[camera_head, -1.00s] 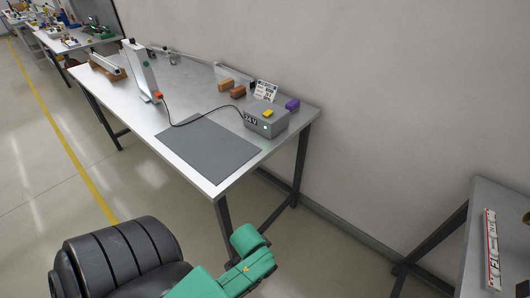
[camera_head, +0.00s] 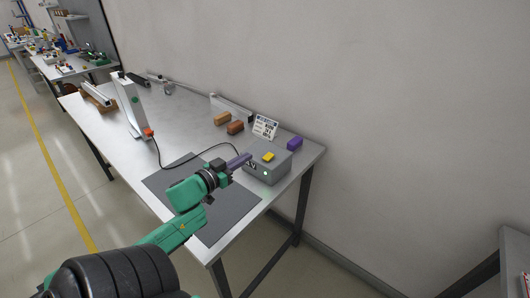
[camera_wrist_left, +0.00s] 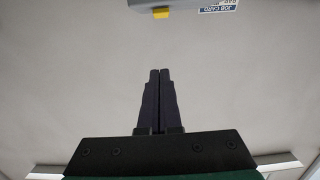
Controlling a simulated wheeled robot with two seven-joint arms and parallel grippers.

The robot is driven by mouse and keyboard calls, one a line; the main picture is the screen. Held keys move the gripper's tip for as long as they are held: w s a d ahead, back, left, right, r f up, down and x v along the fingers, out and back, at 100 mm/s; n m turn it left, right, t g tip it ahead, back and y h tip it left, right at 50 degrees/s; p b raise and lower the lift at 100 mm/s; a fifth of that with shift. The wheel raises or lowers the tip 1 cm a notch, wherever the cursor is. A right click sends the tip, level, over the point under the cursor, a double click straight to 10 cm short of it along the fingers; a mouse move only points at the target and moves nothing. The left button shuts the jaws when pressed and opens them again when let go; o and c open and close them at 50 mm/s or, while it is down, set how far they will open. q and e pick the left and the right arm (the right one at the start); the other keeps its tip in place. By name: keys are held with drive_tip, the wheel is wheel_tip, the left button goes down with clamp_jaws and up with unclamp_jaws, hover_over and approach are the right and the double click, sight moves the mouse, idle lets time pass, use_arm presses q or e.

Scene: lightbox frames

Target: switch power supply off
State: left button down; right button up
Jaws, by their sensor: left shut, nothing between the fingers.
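The power supply (camera_head: 266,168) is a grey box near the right end of the table, with a yellow part (camera_head: 268,156) on its top and a lit green light on its front. A dark cable runs from it to the left. My left gripper (camera_head: 249,156) is shut and empty, its fingertips close to the left side of the box's front. I cannot tell whether they touch it. In the left wrist view the shut fingers (camera_wrist_left: 159,72) point toward the box (camera_wrist_left: 146,3), whose yellow part (camera_wrist_left: 161,14) shows at the top edge. My right gripper is not in view.
The metal table (camera_head: 190,105) carries a dark mat (camera_head: 232,215) under my arm. A tall pale stand (camera_head: 128,105) is at left. A wall runs behind.

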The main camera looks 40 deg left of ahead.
use_arm(q)
hover_over(265, 160)
drive_tip(key=shift+s+f, duration=0.4)
drive_tip(key=shift+f, duration=0.3)
drive_tip(key=f, duration=0.2)
drive_tip(key=w+f, duration=0.1)
drive_tip(key=f, duration=0.1)
drive_tip(key=shift+s+f, duration=0.1)
drive_tip(key=shift+f, duration=0.15)
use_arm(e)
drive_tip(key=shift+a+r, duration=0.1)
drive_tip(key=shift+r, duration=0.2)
use_arm(q)
drive_tip(key=shift+d, duration=0.1)
